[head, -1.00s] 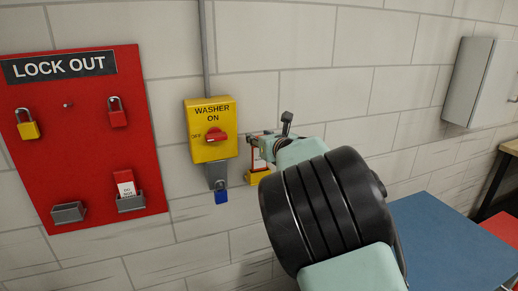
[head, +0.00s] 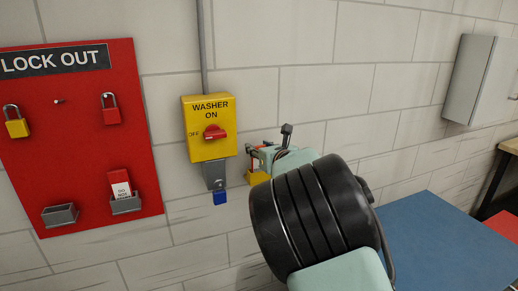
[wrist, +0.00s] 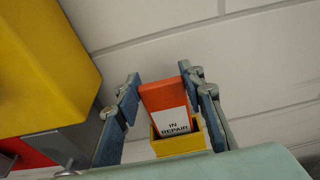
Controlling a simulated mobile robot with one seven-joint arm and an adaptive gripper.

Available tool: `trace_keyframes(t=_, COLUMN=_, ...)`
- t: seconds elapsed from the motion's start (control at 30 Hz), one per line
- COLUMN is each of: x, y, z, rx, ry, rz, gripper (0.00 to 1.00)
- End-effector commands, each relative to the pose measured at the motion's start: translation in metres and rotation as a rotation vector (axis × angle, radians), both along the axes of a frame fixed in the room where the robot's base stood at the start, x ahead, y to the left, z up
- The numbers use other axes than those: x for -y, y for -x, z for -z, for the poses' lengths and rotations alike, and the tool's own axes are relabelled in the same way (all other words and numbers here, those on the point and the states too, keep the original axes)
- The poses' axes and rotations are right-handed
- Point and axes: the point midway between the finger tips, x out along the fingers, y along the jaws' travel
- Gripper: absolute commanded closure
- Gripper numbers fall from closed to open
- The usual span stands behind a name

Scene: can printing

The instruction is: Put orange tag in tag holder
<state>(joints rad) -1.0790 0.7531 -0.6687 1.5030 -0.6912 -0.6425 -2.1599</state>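The orange tag (wrist: 165,97), with a white "IN REPAIR" label, stands in the yellow tag holder (wrist: 180,146) in the wrist view. Its lower edge is hidden behind the holder's front wall. My gripper (wrist: 163,88) has one finger on each side of the tag. A gap shows at the left finger; the right finger is very close to the tag, and contact there is unclear. In the head view my gripper (head: 257,156) is at the wall, just above the holder (head: 257,178); my arm hides part of it.
The yellow washer switch box (head: 208,128) is close on the gripper's left, with a blue padlock (head: 220,198) below. A red lockout board (head: 85,140) holds padlocks and another tag (head: 120,186). A blue tabletop (head: 440,245) is at lower right.

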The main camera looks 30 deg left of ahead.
Motion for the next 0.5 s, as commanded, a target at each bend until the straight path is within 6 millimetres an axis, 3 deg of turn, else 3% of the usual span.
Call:
trace_keyframes(t=0.13, x=0.0, y=0.0, z=-0.0001, rx=0.0, ry=0.0, rz=0.0, gripper=0.47)
trace_keyframes(t=0.5, x=0.0003, y=0.0001, z=-0.003, rx=0.0, ry=0.0, rz=0.0, gripper=0.47)
